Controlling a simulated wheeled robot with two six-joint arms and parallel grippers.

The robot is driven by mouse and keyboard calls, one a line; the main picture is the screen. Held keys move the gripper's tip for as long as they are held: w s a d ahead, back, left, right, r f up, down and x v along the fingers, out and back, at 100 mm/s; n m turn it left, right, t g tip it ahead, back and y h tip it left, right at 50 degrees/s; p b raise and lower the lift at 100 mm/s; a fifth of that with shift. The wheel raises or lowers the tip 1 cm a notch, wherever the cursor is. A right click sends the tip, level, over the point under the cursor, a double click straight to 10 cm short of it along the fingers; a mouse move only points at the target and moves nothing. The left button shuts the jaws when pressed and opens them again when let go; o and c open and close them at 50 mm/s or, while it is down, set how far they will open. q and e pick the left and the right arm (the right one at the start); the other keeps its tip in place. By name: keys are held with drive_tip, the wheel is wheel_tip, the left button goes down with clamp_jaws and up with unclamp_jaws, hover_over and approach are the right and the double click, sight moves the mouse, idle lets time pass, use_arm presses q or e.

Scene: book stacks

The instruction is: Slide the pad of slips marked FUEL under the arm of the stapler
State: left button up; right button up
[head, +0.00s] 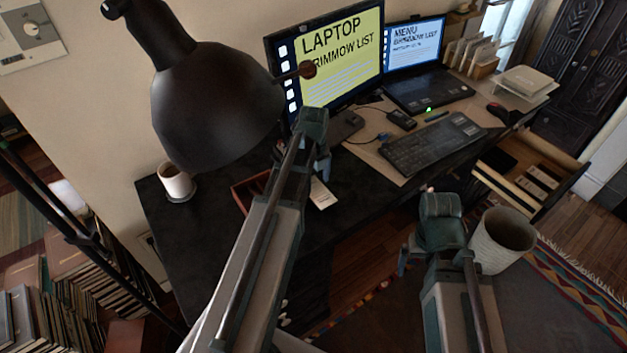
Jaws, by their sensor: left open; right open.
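No lettering FUEL is readable in the head view. Several small pads or cards with pale labels (541,176) lie in an open drawer (513,186) on the right, too small to read. A pale slip (322,194) lies on the dark desk beside my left arm. A small black and red object (504,114) sits at the desk's right end; I cannot tell whether it is the stapler. My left gripper (315,145) is open over the desk in front of the monitor. My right gripper (432,228) is open, left of the drawer, with nothing seen in it.
A large dark lamp (215,105) hangs over the left of the desk (200,225), near a white mug (175,181). A reddish tray (246,190) is partly behind my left arm. A keyboard (432,145) fills the middle. A pale bin (502,241) stands close to my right gripper.

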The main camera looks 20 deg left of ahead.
use_arm(q)
drive_tip(key=shift+r, duration=0.15)
wheel_tip(320, 180, up, 14)
drive_tip(key=p, duration=1.3)
drive_tip(key=shift+f+p, duration=0.25)
drive_tip(key=shift+p, duration=0.1)
drive_tip(key=shift+f, duration=0.15)
wheel_tip(320, 180, down, 13)
drive_tip(key=b, duration=1.3)
